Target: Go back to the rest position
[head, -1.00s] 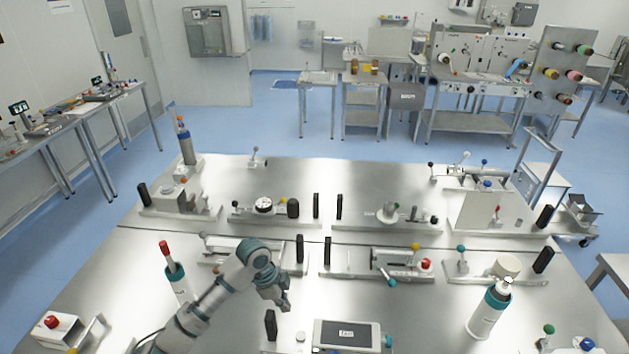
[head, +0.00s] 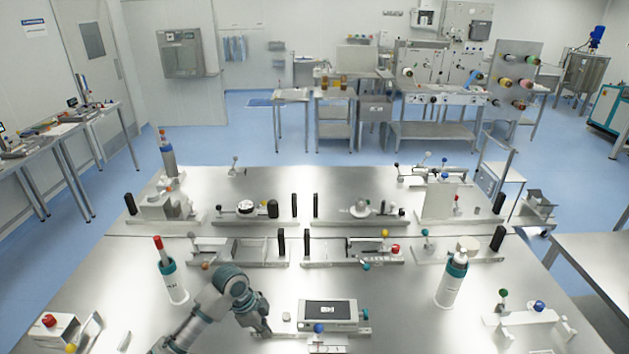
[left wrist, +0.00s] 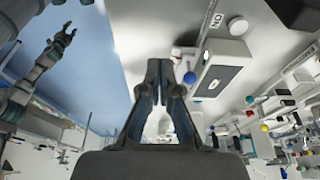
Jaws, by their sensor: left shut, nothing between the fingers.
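My left gripper (head: 262,328) is low over the steel bench (head: 215,265), left of and close to a white device with a dark screen (head: 328,314). In the left wrist view its two fingers (left wrist: 160,70) are together with nothing between them. The white device (left wrist: 220,66) shows to the right of the fingers there. An arm with a small gripper (left wrist: 65,35), seemingly my right one, hangs at the upper left of the left wrist view, away from the bench. Its finger opening is too small to judge. My right gripper is not in the head view.
A bottle with a red top (head: 172,280) stands just left of my left arm. A white bottle with teal bands (head: 452,281) stands to the right. Fixtures with coloured knobs (head: 365,247) line the middle of the bench. Bare steel lies between the screen device and the right bottle.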

